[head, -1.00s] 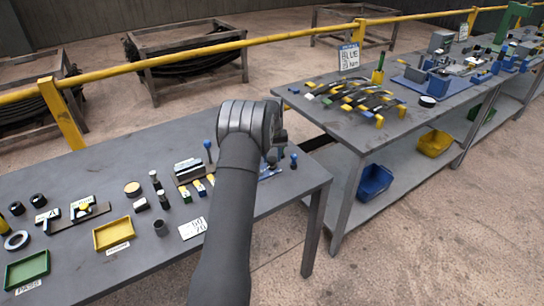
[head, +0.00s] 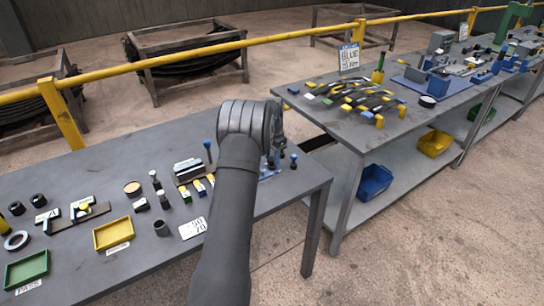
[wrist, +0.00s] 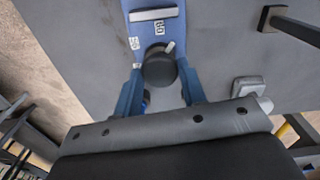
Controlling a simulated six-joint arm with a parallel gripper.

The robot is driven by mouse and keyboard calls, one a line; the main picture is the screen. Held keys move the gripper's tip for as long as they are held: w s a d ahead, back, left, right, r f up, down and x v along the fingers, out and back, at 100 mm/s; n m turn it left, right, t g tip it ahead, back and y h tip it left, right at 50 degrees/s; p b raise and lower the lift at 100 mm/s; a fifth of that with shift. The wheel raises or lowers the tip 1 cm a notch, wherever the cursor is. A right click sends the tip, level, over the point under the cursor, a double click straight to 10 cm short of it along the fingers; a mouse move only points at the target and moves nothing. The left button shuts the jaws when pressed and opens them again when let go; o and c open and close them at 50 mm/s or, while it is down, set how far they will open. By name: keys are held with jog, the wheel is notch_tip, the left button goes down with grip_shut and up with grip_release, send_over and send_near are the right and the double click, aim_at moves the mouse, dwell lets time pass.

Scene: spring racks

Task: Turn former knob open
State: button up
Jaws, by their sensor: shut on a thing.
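The former knob (wrist: 159,72) is a round black knob in the wrist view, with a small pale pointer at its upper right. It stands on a blue former plate (wrist: 150,27) that carries a pale bar and small printed labels. My gripper (wrist: 158,66) has its two blue fingers on either side of the knob, shut on it. In the head view, my wrist hides the knob and the fingers. Only a bit of the blue plate (head: 268,173) shows beside it.
A yellow tray (head: 113,233), a green tray (head: 27,268) and small parts lie to the left. A second table (head: 440,110) holds coloured clips at the right.

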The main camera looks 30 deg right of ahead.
aim_at(272, 159)
jog(key=m, duration=0.5)
jog(key=shift+m, duration=0.3)
jog(key=m, duration=0.4)
jog(key=shift+m, duration=0.4)
jog(key=o, duration=1)
notch_tip(272, 159, up, 18)
jog(key=shift+f, duration=0.25)
